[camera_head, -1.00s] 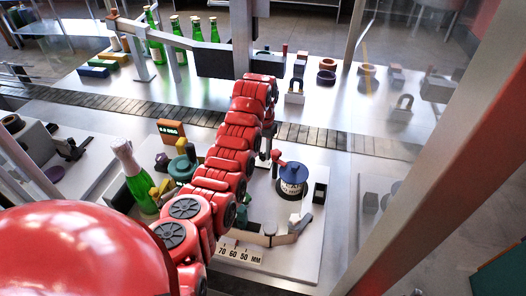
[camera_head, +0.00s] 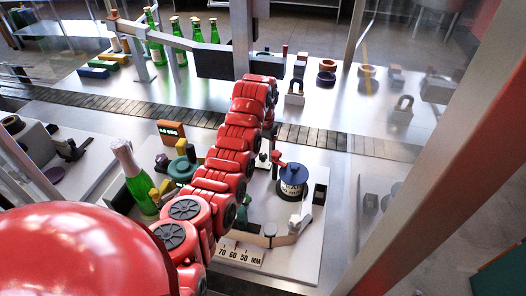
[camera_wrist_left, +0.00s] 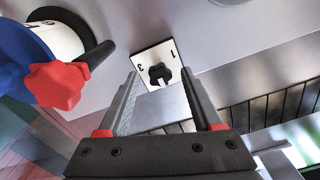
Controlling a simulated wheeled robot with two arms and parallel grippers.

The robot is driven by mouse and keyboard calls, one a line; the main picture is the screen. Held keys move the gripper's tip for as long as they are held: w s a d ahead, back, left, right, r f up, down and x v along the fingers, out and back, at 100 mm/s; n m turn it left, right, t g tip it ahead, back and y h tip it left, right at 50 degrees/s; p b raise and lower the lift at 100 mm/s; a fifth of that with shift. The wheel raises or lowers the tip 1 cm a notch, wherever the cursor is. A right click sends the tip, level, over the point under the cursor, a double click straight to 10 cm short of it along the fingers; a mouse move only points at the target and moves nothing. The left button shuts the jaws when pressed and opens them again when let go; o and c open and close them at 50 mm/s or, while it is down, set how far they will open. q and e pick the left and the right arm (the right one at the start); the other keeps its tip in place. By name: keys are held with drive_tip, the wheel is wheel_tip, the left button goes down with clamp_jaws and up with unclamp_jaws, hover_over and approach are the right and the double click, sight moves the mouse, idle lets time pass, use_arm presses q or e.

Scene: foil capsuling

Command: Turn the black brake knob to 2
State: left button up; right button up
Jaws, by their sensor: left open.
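The black brake knob (camera_wrist_left: 160,74) is a small lobed knob on a white plate (camera_wrist_left: 149,56) in the left wrist view. Dark marks stand on the plate either side of the knob; one looks like a 1, the other I cannot read surely. My left gripper (camera_wrist_left: 160,82) is open, its two grey fingers with red bases reaching toward the plate, one on each side of the knob. I cannot tell whether they touch it. In the head view my red left arm runs across the bench, and I cannot make out the knob there. My right gripper is not in view.
A dark blue drum (camera_head: 292,174) with a white label and a red star-shaped knob (camera_wrist_left: 57,85) stand close by. A green bottle (camera_head: 138,183) and an orange display (camera_head: 171,132) are left of my arm. A slatted conveyor (camera_head: 319,137) crosses behind.

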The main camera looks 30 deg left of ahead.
sight(262, 155)
use_arm(q)
drive_tip(key=shift+r, duration=0.15)
wheel_tip(262, 155, up, 3)
drive_tip(key=shift+a+r+p, duration=0.1)
drive_tip(key=shift+p, duration=0.45)
wheel_tip(262, 155, up, 14)
drive_tip(key=b, duration=0.2)
